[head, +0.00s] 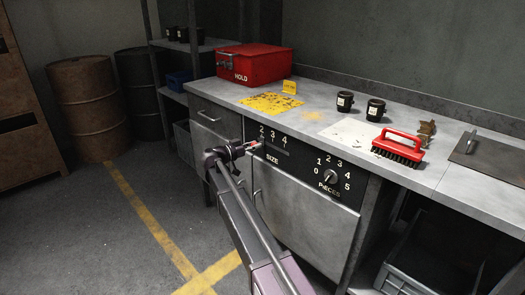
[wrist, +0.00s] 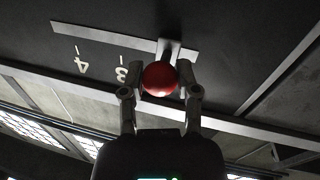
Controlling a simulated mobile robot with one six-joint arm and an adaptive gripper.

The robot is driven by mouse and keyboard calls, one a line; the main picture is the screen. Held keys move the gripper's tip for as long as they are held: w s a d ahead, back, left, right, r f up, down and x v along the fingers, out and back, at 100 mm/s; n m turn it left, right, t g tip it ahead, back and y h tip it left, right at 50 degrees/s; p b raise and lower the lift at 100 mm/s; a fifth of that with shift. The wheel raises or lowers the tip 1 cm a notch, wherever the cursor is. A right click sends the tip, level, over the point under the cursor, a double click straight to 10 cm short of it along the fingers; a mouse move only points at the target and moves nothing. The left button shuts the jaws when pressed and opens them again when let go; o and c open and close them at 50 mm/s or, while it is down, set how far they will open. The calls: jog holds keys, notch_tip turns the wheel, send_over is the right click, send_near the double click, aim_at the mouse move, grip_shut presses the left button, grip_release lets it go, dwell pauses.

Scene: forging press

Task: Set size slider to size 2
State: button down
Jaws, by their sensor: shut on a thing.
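The size slider has a red ball knob (wrist: 158,78) on a short stem in a light slot (wrist: 100,38). My gripper (wrist: 160,88) is shut on the knob, one finger on each side. In the wrist view the panel is turned around, with 4 and 3 to the left of the knob. The stem is past the 3, near the slot's right end; the 2 is hidden there. In the head view my gripper (head: 253,146) is at the left end of the SIZE panel (head: 272,160), below the 2.
A PIECES dial (head: 330,177) is on the same panel to the right. On the bench above are a red HOLD box (head: 253,64), two black cups (head: 360,106) and a red brush (head: 399,146).

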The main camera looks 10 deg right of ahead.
jog(key=shift+w+a, duration=0.3)
jog(key=shift+w, duration=0.2)
jog(key=shift+c, duration=1.7)
grip_release()
jog(key=shift+w+a, duration=0.1)
jog(key=shift+s, duration=0.2)
jog(key=v, duration=1.2)
